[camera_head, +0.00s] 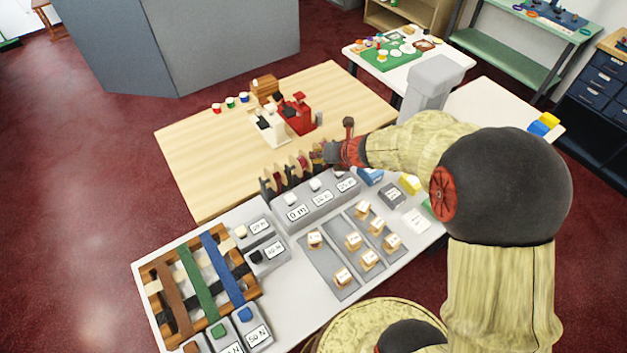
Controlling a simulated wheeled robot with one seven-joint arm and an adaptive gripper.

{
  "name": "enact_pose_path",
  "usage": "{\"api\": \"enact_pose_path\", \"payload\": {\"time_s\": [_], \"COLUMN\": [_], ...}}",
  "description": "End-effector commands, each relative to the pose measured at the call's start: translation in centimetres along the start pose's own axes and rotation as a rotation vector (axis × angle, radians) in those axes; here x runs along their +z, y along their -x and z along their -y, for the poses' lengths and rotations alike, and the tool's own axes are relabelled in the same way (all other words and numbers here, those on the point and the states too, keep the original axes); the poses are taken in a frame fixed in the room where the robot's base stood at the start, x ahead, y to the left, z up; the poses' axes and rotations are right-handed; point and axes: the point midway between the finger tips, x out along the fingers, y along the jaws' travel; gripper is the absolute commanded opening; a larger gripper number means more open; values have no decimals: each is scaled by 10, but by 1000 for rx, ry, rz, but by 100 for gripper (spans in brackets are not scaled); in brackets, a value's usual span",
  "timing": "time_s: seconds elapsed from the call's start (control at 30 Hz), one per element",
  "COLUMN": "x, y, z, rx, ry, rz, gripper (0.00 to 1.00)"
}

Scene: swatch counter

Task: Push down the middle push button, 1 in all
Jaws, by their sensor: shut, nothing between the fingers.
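A long grey box (318,205) on the white table carries a row of three pale push buttons with labels in front of them. The middle push button (315,185) stands between the left button (290,199) and the right button (341,173). All three look raised, but they are small. My gripper (326,153) is shut and empty. In the picture it is just beyond the box, above the right part of the row and up from the middle button. Its height over the table cannot be told. Its fingertips overlap the end of a dark rack and are hard to make out.
A rack of reddish spools (290,172) stands behind the box, close to my gripper. Grey trays with several small blocks (353,241) lie in front. Smaller button boxes (264,250) and a woven strap frame (197,285) are at left. The wooden table (200,165) has free room.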

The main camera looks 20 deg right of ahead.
Motion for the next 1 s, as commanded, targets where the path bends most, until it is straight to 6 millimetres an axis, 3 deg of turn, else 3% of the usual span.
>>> {"api": "enact_pose_path", "payload": {"time_s": [0.23,0.73,1.0], "x": [2,0,-13], "y": [0,-1,-16], "z": [6,6,15], "rx": [-21,-20,-19], "ry": [-206,-222,-221], "rz": [11,10,10], "gripper": [0,0,0]}}
